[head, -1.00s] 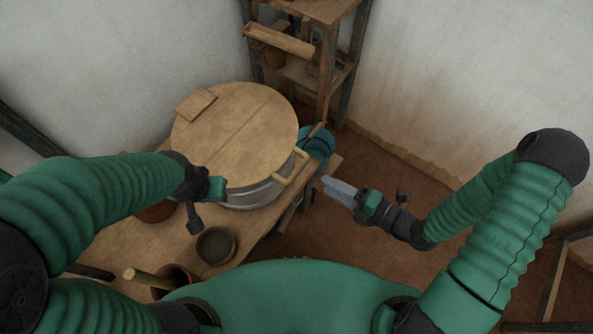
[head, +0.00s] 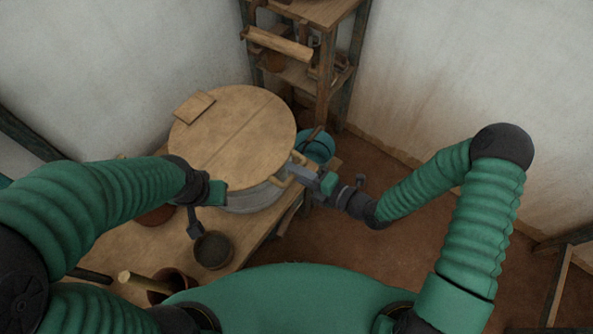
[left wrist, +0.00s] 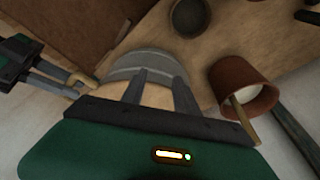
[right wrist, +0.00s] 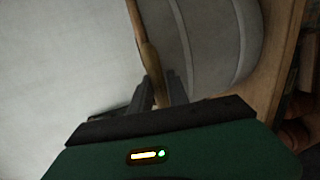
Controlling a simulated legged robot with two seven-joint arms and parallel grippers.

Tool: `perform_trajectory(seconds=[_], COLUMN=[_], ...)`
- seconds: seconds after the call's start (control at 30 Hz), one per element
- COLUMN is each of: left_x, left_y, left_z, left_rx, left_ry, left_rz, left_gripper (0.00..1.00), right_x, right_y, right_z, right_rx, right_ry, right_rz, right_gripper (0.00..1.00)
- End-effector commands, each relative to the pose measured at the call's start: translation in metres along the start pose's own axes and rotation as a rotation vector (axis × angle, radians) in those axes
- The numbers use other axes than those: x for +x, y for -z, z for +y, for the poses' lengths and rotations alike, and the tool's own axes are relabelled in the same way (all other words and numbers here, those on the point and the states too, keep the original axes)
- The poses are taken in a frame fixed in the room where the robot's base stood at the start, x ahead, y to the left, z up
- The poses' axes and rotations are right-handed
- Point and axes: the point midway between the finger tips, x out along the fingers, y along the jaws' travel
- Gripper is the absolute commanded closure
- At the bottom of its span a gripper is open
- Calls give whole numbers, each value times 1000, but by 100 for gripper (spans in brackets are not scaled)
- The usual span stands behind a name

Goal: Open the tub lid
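The tub (head: 247,200) stands on the wooden table, covered by a round, pale wooden lid (head: 240,135). A flat wooden block (head: 194,107) shows at the lid's far left edge. A wooden side handle (head: 290,175) sticks out at the tub's right. My right gripper (head: 298,165) is at this handle; in the right wrist view its parted fingers stand on either side of the handle (right wrist: 150,60). I cannot tell whether they touch it. My left gripper (left wrist: 162,75) is open and empty in front of the tub; its fingers are mostly hidden in the head view.
A dark bowl (head: 213,250) and a brown pot (head: 170,283) with a wooden stick stand on the near table (head: 115,250). A teal round object (head: 316,146) lies right of the tub. A wooden shelf (head: 300,75) stands behind. The floor at right is open.

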Motion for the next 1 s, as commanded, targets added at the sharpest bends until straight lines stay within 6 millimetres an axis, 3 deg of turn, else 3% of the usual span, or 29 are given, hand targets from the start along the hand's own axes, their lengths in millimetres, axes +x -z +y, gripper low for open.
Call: perform_trajectory(seconds=[0.03, 0.13, 1.0], left_x=[0, 0, 0], left_y=[0, 0, 0], left_z=[0, 0, 0], left_rx=[0, 0, 0], left_ry=[0, 0, 0], left_rz=[0, 0, 0], left_gripper=[64, 64, 64], right_x=[0, 0, 0], right_y=[0, 0, 3], right_z=[0, 0, -3], right_rx=[0, 0, 3], right_ry=[0, 1, 7], right_rz=[0, 1, 7], right_gripper=[87, 100, 100])
